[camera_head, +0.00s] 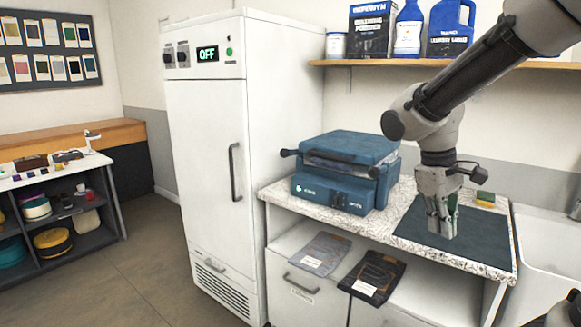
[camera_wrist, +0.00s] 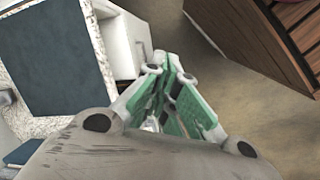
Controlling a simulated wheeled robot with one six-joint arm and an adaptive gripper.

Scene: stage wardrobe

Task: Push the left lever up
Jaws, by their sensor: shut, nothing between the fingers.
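A blue press-like machine (camera_head: 345,172) sits on the left part of the speckled counter. A short lever with a black knob (camera_head: 288,152) sticks out from its left side, and a dark lever or handle (camera_head: 375,172) shows at its right side. My gripper (camera_head: 441,228) hangs pointing down over the dark mat, to the right of the machine and apart from both levers. Its green-padded fingers are shut and empty, and they also show in the wrist view (camera_wrist: 170,62). The levers are not clearly visible in the wrist view.
The counter (camera_head: 450,262) carries a dark mat (camera_head: 480,240) and a small yellow-green sponge (camera_head: 485,199). A shelf (camera_head: 400,63) with detergent containers is above. A tall white cabinet (camera_head: 205,150) stands left of the machine. Two dark folded items (camera_head: 372,276) lie below the counter's front edge.

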